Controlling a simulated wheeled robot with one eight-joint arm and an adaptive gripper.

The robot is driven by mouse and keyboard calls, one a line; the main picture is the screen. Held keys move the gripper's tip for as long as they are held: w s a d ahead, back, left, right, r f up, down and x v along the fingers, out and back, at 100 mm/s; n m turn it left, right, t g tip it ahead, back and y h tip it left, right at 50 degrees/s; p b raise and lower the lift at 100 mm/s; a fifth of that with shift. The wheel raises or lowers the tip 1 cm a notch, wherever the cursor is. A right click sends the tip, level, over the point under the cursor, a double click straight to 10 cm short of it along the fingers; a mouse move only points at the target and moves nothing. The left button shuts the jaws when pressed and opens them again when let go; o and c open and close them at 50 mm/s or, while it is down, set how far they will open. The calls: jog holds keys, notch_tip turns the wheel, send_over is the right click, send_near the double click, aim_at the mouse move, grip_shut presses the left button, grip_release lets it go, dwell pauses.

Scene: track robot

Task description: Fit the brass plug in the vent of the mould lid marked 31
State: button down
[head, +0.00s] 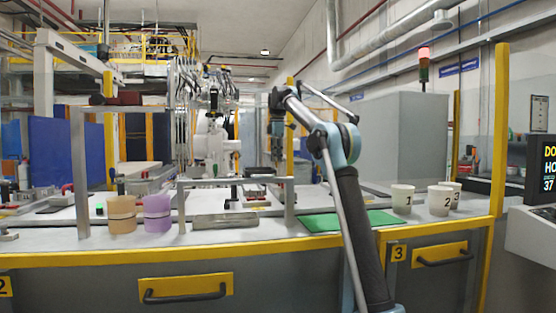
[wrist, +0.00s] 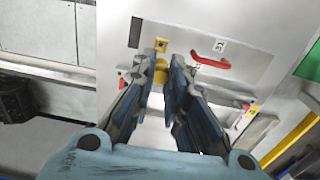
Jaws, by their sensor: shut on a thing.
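My gripper (wrist: 164,62) is shut on the brass plug (wrist: 161,74), which shows as a yellow piece between the fingers in the wrist view. The grey mould lid (wrist: 240,68) marked 31 lies beyond the fingertips, with a red handle (wrist: 211,63) and its tag (wrist: 220,46) to the right of the plug. The vent is not clearly seen. In the head view my gripper (head: 277,148) hangs over the far part of the bench, and the plug is too small to see.
A grey rail frame (head: 235,183) stands across the bench middle. A green mat (head: 350,221) and numbered white cups (head: 402,199) are at the right.

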aim_at(277, 164)
jog(key=shift+w+f, duration=0.15)
jog(key=shift+f, duration=2.25)
jog(key=shift+f, duration=0.1)
jog(key=shift+f, duration=1.1)
dwell(0.6)
jog(key=c, duration=1.5)
grip_release()
